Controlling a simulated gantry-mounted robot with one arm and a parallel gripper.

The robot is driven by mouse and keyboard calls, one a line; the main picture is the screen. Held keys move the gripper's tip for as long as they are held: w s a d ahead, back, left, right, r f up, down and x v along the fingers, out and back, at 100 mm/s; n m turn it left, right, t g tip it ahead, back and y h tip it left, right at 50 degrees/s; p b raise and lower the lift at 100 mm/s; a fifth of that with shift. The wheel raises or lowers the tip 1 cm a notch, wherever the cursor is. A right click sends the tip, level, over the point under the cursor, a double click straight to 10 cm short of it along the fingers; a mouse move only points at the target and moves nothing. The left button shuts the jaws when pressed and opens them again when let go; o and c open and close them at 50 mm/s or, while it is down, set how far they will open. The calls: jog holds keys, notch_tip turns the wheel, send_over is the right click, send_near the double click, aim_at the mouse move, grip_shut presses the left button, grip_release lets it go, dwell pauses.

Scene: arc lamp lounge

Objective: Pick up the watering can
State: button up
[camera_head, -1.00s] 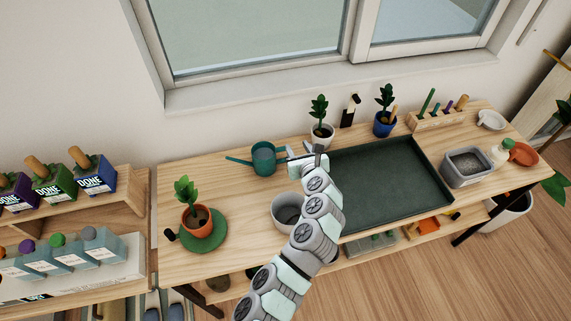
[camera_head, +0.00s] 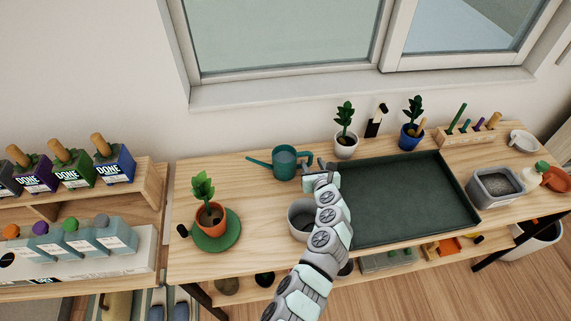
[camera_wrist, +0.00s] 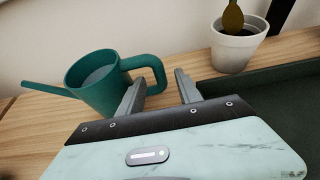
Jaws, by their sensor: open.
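The teal watering can (camera_head: 285,164) stands upright on the wooden table, with its spout to the left and its handle to the right. In the wrist view the watering can (camera_wrist: 97,84) is at the left, and its looped handle (camera_wrist: 160,70) reaches toward my fingers. In the head view my gripper (camera_head: 318,166) is just right of the can.
A dark green tray (camera_head: 420,175) lies right of my arm. A white pot with a plant (camera_head: 346,146) stands behind it. A grey pot (camera_head: 300,222) is beside my arm. An orange potted plant (camera_head: 210,213) sits on a green mat at left. Bare wood lies left of the can.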

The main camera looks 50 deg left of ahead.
aim_at(311, 161)
jog(key=shift+b+x, duration=0.55)
jog(key=shift+x, duration=1.25)
jog(key=shift+c, duration=0.3)
grip_shut()
